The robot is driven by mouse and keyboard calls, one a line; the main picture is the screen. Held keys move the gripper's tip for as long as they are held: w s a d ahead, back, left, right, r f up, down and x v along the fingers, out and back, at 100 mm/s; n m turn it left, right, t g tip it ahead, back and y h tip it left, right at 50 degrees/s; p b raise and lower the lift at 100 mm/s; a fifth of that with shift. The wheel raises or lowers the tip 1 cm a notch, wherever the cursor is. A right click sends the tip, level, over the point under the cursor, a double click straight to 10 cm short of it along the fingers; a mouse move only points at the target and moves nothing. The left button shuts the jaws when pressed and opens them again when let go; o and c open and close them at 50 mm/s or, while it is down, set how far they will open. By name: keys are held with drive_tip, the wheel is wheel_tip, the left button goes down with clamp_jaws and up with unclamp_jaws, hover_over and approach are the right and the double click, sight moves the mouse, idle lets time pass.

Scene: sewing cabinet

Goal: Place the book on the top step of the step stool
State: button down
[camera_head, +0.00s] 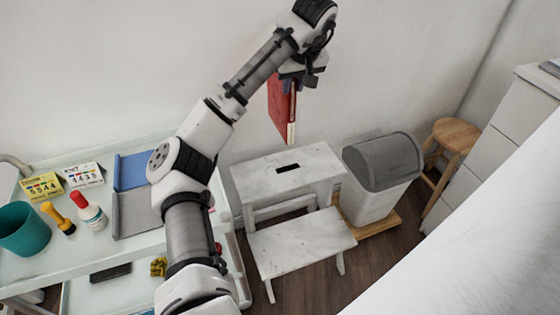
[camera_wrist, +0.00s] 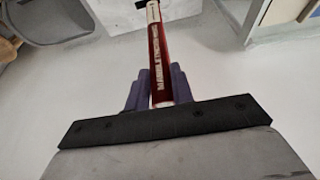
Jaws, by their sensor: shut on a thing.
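A red book (camera_head: 281,104) hangs upright from my gripper (camera_head: 291,86), above the back part of the white marbled step stool. In the wrist view the book (camera_wrist: 156,50) shows its spine, held between the two purple fingers of my gripper (camera_wrist: 158,88). The step stool has a top step (camera_head: 265,173) with a dark slot and a lower front step (camera_head: 300,243). The book is apart from the top step, with a gap below it. The top step is empty.
A grey-lidded bin (camera_head: 375,195) stands right of the stool, with a round wooden stool (camera_head: 455,135) behind it. A cart (camera_head: 60,265) on the left carries a teal cup (camera_head: 22,230), bottles and cards. White drawers (camera_head: 510,120) stand at the right.

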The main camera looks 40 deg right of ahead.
sight(291, 143)
drive_tip(key=shift+w, duration=0.25)
wheel_tip(291, 143, down, 20)
drive_tip(key=shift+r+b, duration=0.1)
drive_tip(key=shift+b, duration=0.45)
drive_tip(key=c, duration=1.2)
unclamp_jaws()
drive_tip(key=shift+f, duration=0.2)
drive_tip(key=v, duration=1.2)
drive_tip(key=shift+s, duration=0.15)
